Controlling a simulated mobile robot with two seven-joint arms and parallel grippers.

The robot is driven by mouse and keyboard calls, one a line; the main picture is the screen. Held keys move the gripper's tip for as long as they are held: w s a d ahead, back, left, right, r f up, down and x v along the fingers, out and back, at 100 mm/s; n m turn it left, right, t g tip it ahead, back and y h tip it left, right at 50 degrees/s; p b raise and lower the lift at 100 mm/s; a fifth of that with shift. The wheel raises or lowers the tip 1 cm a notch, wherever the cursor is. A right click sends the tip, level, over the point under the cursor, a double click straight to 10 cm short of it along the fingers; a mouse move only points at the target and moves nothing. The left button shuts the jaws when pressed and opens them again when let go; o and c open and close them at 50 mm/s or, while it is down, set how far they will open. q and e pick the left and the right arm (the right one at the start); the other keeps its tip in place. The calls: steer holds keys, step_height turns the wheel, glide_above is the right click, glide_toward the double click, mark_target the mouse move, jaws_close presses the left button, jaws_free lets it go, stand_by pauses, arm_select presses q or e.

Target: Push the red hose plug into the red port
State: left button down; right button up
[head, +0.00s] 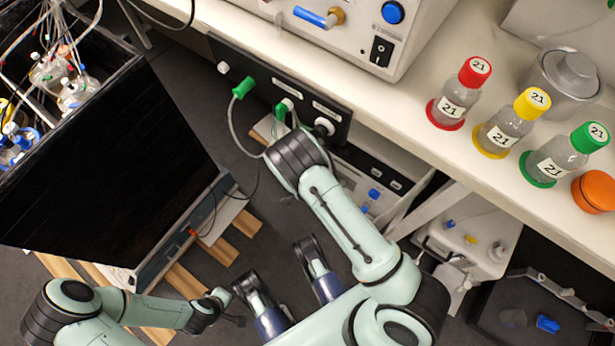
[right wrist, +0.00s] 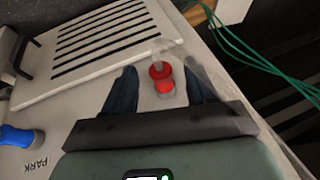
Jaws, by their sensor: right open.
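In the right wrist view the red hose plug (right wrist: 161,76), with a clear upper end, stands on a pale surface. My right gripper (right wrist: 160,69) is open, one dark finger on each side of it; whether either touches it I cannot tell. In the head view my right arm reaches up to the dark panel, and I cannot make out its gripper. My left gripper (head: 230,305) is at the bottom left, away from the panel, and its jaws are unclear. I cannot make out the red port in either view.
A blue plug (right wrist: 20,136) stands near the word PARK, beside a slotted plate (right wrist: 105,52). Green hoses (right wrist: 265,65) run at the upper right. In the head view, green plugs (head: 242,88) sit in the dark panel (head: 300,92). Capped bottles (head: 460,92) stand on the bench.

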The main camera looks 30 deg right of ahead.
jaws_close()
steer(key=shift+a, duration=0.2)
steer(key=shift+s+a, duration=0.25)
steer(key=shift+a, duration=0.2)
steer(key=shift+a+p, duration=0.2)
steer(key=shift+p, duration=0.1)
steer(key=shift+s+a, duration=0.25)
steer(key=shift+a, duration=0.1)
steer(key=shift+a, duration=0.2)
